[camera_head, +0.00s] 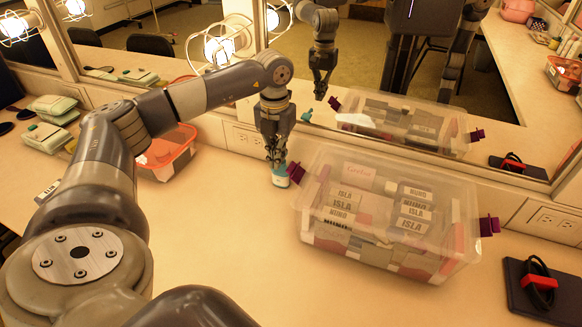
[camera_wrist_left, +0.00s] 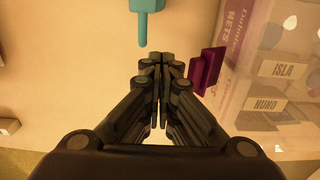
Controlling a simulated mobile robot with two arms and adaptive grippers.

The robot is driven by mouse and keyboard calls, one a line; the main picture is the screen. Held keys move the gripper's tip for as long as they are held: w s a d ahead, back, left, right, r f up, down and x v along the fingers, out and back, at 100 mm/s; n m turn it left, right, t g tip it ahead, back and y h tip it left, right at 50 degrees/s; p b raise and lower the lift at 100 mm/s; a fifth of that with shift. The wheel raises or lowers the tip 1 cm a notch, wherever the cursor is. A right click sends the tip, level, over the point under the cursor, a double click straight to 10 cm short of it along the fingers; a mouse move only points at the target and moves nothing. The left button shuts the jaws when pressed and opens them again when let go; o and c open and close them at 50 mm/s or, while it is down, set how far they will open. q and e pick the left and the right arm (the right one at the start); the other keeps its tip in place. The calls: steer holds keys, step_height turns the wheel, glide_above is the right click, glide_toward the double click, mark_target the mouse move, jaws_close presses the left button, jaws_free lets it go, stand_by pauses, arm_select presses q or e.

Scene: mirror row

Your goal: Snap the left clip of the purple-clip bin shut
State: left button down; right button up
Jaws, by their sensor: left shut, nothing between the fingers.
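The clear purple-clip bin (camera_head: 450,205) stands on the counter, packed with labelled boxes. Its left purple clip (camera_head: 295,173) sticks outward from the bin's left end. The right purple clip (camera_head: 489,226) also sticks out, at the other end. My left gripper (camera_head: 276,162) points down just left of the left clip, fingers shut and empty. In the left wrist view, the closed fingertips (camera_wrist_left: 160,58) are beside the left clip (camera_wrist_left: 208,70), which slants away from the bin wall (camera_wrist_left: 240,50). A small gap shows between them. My right gripper is in neither view.
A mirror (camera_head: 400,60) runs behind the counter and reflects the bin and my arm. An orange basket (camera_head: 168,152) is to the left. The front counter is clear.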

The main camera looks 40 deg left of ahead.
arm_select(q)
steer(key=shift+f+b, duration=0.45)
steer(key=shift+f, duration=0.45)
steer(key=shift+d, duration=0.1)
steer(key=shift+w+d+r+p, duration=0.4)
steer(key=shift+d+p, duration=0.1)
steer(key=shift+d, duration=0.75)
steer(key=shift+w+d+r+p, duration=0.3)
steer(key=shift+w+d+p, duration=0.15)
steer(key=shift+d, duration=0.75)
steer(key=shift+w+d+r+p, duration=0.35)
steer(key=shift+d+p, duration=0.15)
steer(key=shift+d, duration=0.75)
steer(key=r+p, duration=0.1)
steer(key=r, duration=0.1)
steer(key=r+p, duration=0.1)
steer(key=r, duration=0.1)
steer(key=a+r+p, duration=0.1)
steer(key=p, duration=0.1)
steer(key=shift+s+r, duration=0.2)
steer(key=shift+r, duration=0.2)
